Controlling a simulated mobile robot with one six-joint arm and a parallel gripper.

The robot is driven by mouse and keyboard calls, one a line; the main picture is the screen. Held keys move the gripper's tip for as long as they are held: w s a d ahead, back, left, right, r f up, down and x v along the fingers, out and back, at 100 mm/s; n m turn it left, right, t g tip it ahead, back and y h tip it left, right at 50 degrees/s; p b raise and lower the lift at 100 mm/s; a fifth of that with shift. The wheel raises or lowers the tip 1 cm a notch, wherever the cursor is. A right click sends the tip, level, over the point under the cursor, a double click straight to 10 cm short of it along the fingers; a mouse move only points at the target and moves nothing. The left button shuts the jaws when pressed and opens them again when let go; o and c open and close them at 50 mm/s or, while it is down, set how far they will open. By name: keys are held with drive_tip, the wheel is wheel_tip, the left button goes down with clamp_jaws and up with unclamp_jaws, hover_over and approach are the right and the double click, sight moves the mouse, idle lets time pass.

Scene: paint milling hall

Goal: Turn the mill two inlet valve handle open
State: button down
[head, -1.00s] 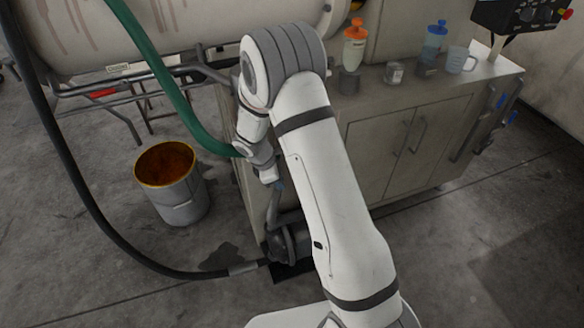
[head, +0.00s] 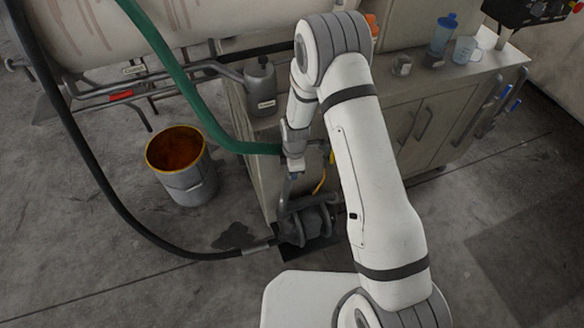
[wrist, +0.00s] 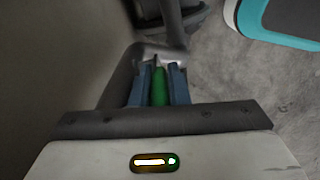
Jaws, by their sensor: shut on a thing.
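In the wrist view my gripper (wrist: 158,72) has its two blue fingers closed on the sides of a green handle (wrist: 158,88), which I take for the mill two inlet valve handle. A grey pipe (wrist: 120,76) runs just beyond it. In the head view my gripper (head: 291,173) points down above a dark pump-like body with pipes (head: 306,222), beside the cabinet's left end. The green handle cannot be made out there; my wrist and fingers cover that spot. How far the handle is turned cannot be told.
A green hose (head: 184,82) passes close to my wrist. A black hose (head: 72,150) loops along the floor to the pump. A bucket with a rusty inside (head: 186,182) stands left. A yellow piece (head: 321,181) shows behind my wrist.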

drive_tip(key=shift+r, duration=0.1)
drive_tip(key=c, duration=1.4)
unclamp_jaws()
drive_tip(key=shift+s, duration=0.1)
wheel_tip(320, 180, up, 8)
drive_tip(key=shift+d+f, duration=0.1)
drive_tip(key=shift+f, duration=0.05)
